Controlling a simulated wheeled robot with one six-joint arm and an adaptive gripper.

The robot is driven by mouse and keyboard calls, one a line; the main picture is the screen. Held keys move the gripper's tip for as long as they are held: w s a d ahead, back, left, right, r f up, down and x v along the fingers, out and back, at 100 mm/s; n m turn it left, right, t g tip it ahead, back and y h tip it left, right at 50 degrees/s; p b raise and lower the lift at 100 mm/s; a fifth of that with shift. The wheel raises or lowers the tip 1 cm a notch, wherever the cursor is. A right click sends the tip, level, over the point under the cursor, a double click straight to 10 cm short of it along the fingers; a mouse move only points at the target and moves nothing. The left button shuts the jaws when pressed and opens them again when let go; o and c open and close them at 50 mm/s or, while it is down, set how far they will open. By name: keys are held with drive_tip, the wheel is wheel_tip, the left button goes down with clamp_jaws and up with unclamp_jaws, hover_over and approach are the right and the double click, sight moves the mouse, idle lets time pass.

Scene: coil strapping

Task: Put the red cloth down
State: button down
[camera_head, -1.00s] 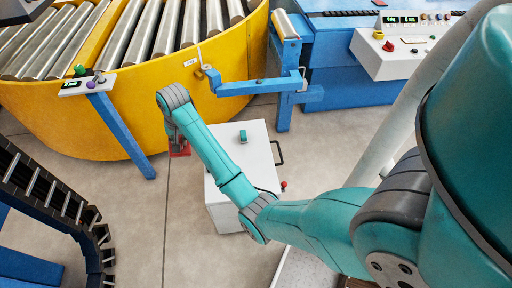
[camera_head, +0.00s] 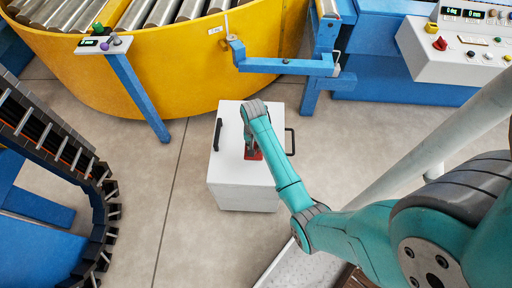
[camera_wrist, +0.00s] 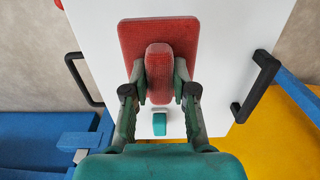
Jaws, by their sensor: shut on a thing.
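The red cloth (camera_wrist: 131,37) is a flat red rectangle with a raised middle fold, over the white box top (camera_wrist: 98,25) in the wrist view. My gripper (camera_wrist: 160,82) is shut on the raised fold, one finger on each side. In the head view, my gripper (camera_head: 252,147) points down over the white box (camera_head: 231,173), and only a little of the red cloth (camera_head: 259,156) shows below it. I cannot tell whether the cloth touches the box top. A small teal block (camera_wrist: 159,124) lies on the top between my fingers' bases; my arm hides it in the head view.
The box has black handles (camera_head: 218,134) on its sides. The yellow roller conveyor (camera_head: 160,85) and a blue bar (camera_head: 280,66) stand behind it. A dark curved chain track (camera_head: 103,187) is at the left. Grey floor (camera_head: 180,215) is open left of the box.

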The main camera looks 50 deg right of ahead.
drive_tip(key=shift+f, duration=3.15)
drive_tip(key=shift+f, duration=0.1)
drive_tip(key=c, duration=0.9)
unclamp_jaws()
drive_tip(key=shift+c, duration=0.2)
